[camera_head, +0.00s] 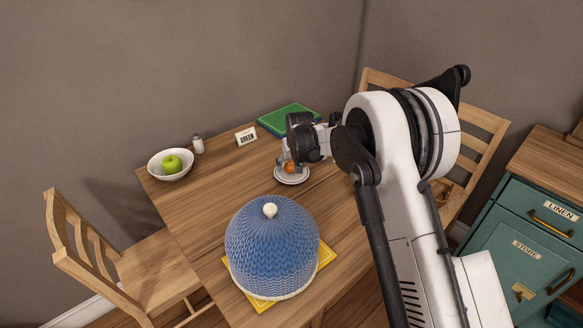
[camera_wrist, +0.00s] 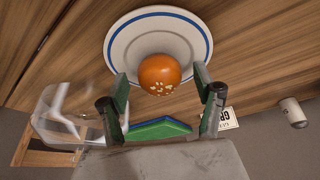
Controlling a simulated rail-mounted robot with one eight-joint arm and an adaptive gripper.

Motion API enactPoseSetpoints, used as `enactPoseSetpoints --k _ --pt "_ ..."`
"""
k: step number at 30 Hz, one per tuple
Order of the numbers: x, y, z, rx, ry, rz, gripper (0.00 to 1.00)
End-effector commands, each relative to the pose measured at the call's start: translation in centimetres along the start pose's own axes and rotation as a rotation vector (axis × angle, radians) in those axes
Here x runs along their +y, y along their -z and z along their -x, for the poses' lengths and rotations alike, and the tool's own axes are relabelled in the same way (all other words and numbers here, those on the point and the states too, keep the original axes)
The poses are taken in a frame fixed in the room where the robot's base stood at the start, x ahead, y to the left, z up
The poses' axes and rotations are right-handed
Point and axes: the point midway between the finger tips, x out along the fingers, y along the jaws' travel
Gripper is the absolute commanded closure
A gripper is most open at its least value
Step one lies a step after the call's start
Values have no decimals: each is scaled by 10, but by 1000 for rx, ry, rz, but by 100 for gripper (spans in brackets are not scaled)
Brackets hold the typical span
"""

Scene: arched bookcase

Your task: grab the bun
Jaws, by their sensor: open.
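The bun (camera_head: 290,166) is a small round orange-brown thing on a white plate (camera_head: 291,179) on the table. In the wrist view the bun (camera_wrist: 160,74) has pale flecks on top and sits on the blue-ringed plate (camera_wrist: 122,50). My gripper (camera_wrist: 163,92) is open, its two fingers apart with the bun between and just past their tips in that view. I cannot tell how far the fingertips are from it in depth. In the head view my gripper (camera_head: 287,160) is right at the plate and partly hides the bun.
A clear glass-like object (camera_wrist: 68,112) is close to one finger in the wrist view. A green book (camera_head: 289,119) and a "GREEN" card (camera_head: 246,136) lie behind. A blue knitted dome (camera_head: 270,250) stands in front on a yellow mat (camera_head: 327,255). A bowl (camera_head: 160,172) and shaker (camera_head: 198,144) are left.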

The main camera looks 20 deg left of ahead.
Motion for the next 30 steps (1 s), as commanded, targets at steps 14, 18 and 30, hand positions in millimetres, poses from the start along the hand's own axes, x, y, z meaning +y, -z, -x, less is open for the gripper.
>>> enactPoseSetpoints --k 14,18,30 --pt "0 0 1 0 0 0 84" --pt "0 0 1 0 0 0 84" --pt "0 9 22 0 0 0 84"
